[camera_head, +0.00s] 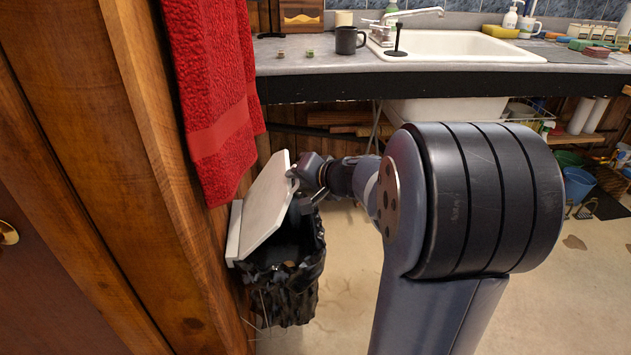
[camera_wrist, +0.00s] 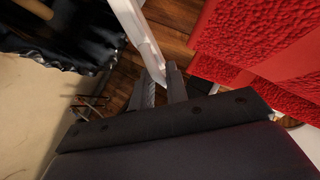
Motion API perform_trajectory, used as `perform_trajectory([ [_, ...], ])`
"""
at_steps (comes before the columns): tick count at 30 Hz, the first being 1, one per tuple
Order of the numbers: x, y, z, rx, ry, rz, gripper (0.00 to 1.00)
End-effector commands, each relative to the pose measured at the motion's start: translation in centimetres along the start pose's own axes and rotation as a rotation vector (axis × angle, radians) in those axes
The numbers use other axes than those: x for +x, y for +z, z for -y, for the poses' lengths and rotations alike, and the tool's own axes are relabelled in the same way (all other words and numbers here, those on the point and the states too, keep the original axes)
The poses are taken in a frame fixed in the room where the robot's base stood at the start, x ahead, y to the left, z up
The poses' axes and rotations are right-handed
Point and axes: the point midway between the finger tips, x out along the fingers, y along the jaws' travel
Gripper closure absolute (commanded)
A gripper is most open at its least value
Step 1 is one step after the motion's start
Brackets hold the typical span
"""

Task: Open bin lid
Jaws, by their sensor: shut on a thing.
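The bin lid (camera_head: 270,203) is a pale, flat panel, tilted up steeply over the bin. The bin (camera_head: 286,275) is lined with a black bag, and its dark opening shows below the lid. My gripper (camera_head: 296,176) is at the lid's upper right edge, shut on it. In the wrist view the lid's white edge (camera_wrist: 139,40) runs down to my two fingertips (camera_wrist: 162,85). The black bag (camera_wrist: 65,35) shows at the upper left there. The exact contact between fingers and lid is partly hidden.
A red towel (camera_head: 214,90) hangs on the wooden post (camera_head: 150,140) close above the lid. The counter (camera_head: 300,62) with a sink (camera_head: 450,45) and a dark mug (camera_head: 347,40) is behind. Open floor (camera_head: 340,260) lies right of the bin.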

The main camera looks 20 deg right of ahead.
Motion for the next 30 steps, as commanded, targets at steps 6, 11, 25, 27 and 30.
perform_trajectory([
  [6, 0.3, 0.3, 3.4, -0.081, 0.075, 0.004, 1.00],
  [11, 0.7, 0.7, 4.4, -0.118, 0.113, 0.004, 1.00],
  [25, 1.0, 1.1, 4.8, -0.141, 0.142, 0.004, 1.00],
  [27, 1.0, 1.1, 4.8, -0.141, 0.142, 0.005, 1.00],
  [30, 1.0, 1.1, 4.8, -0.141, 0.142, 0.005, 0.85],
])
